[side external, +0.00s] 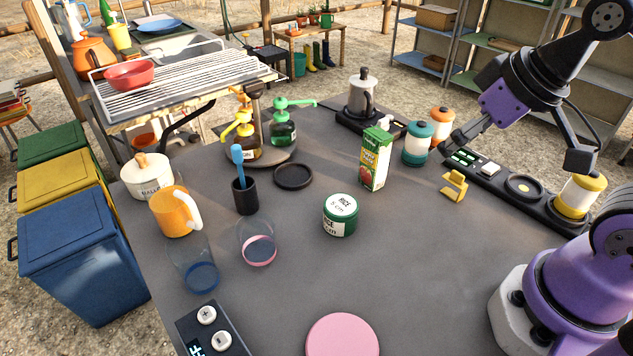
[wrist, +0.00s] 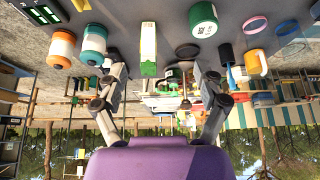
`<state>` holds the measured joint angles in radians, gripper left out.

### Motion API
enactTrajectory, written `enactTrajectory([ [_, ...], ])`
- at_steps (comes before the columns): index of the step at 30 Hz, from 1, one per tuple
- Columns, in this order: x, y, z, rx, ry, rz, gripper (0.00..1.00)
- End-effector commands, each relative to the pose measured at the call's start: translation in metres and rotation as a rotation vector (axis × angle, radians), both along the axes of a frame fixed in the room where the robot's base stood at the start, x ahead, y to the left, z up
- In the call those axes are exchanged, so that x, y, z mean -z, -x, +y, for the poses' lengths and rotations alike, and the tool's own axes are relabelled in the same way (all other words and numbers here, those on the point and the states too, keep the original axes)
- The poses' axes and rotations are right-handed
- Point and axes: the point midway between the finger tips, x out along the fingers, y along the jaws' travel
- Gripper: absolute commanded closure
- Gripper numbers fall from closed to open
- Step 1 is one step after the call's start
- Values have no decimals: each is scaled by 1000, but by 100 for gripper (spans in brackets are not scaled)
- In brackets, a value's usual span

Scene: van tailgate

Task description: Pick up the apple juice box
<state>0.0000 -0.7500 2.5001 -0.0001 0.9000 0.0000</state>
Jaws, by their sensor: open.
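A teal-lidded jar (side external: 417,143) and an orange-lidded jar (side external: 443,128) stand just right of the carton. A yellow bracket (side external: 454,186) lies nearby. The green rice tin (side external: 341,214) is in front. The table's front middle is mostly clear.

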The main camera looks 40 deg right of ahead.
Motion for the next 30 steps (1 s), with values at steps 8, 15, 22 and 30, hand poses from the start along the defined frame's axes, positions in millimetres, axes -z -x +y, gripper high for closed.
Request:
enactTrajectory([
  [8, -4, -13, -2, 9, 0, 14, 19],
  [15, -8, -83, -15, 52, -2, 69, 19],
  [22, 5, -128, -26, 79, -4, 99, 19],
  [30, 42, -146, -28, 80, -4, 104, 19],
])
